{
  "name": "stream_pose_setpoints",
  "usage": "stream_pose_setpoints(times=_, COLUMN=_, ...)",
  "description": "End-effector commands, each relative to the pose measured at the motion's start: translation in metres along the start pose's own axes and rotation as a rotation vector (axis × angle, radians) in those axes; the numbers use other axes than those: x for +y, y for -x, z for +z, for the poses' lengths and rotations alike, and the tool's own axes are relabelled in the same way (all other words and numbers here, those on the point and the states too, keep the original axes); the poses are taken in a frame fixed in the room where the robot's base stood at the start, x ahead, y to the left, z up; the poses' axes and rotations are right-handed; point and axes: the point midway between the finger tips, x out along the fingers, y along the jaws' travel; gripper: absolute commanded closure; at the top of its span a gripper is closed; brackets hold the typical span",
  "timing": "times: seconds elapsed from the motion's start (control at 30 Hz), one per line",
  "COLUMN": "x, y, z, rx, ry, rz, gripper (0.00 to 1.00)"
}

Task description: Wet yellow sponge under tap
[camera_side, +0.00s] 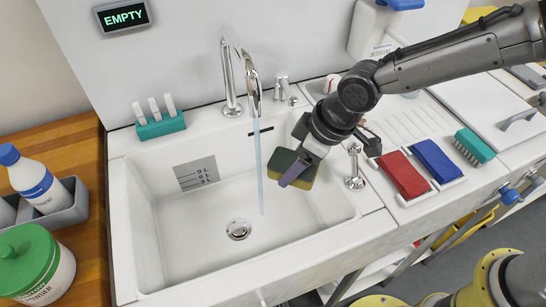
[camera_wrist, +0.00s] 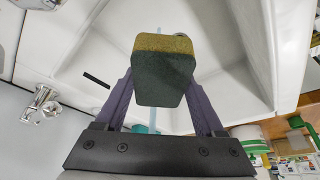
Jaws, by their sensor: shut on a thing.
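A yellow sponge with a dark green face (camera_side: 290,168) is between the fingers of my gripper (camera_side: 296,170), which is shut on it. In the wrist view the sponge (camera_wrist: 163,70) sits between the two purple fingers (camera_wrist: 165,85), yellow side at the top. My gripper holds it over the right part of the white sink (camera_side: 180,245). The tap (camera_side: 252,85) is running. Its thin blue stream (camera_side: 259,165) falls into the basin just left of the sponge. In the side view the sponge looks apart from the stream, though depth is hard to judge.
A red sponge (camera_side: 403,174) and a blue sponge (camera_side: 434,160) lie on the right counter beside a teal brush (camera_side: 473,146). A green-lidded tub (camera_side: 35,263) and a blue-capped bottle (camera_side: 32,178) stand at left. A display reading EMPTY (camera_side: 123,16) hangs on the wall.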

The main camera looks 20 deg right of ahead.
Motion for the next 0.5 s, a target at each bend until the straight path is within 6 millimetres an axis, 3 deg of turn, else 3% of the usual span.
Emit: stream_pose_setpoints(times=0.5, x=-0.003, y=0.013, z=0.032, rx=0.002, ry=0.001, rz=0.001, gripper=0.74)
